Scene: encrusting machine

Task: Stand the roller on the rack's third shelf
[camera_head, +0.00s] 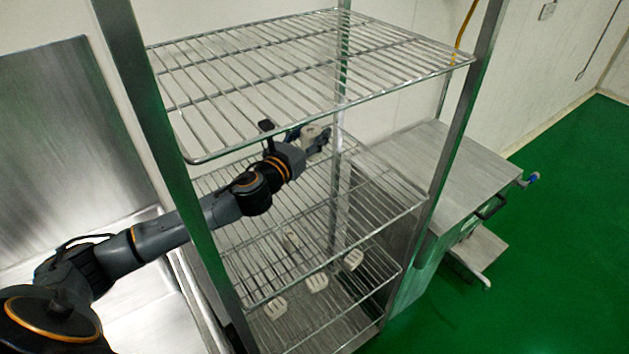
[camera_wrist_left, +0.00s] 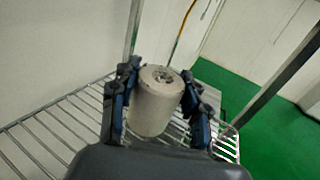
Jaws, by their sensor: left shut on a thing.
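The roller is a short, pale grey cylinder (camera_wrist_left: 153,100) held between the two blue-and-black fingers of my left gripper (camera_wrist_left: 158,98). In the wrist view its round end faces up toward the camera. In the head view the left gripper (camera_head: 312,138) reaches into the rack between the top wire shelf (camera_head: 300,60) and the wire shelf below it (camera_head: 385,190), with the pale roller (camera_head: 317,137) at its tip, near the back. I cannot tell whether the roller touches the shelf. My right gripper is not in view.
The rack's metal posts (camera_head: 465,110) stand close around the arm. A lower shelf (camera_head: 370,265) shows several pale slotted pieces (camera_head: 317,282) on or beneath it. A steel table (camera_head: 440,165) stands to the right, and a steel panel and sink lie left.

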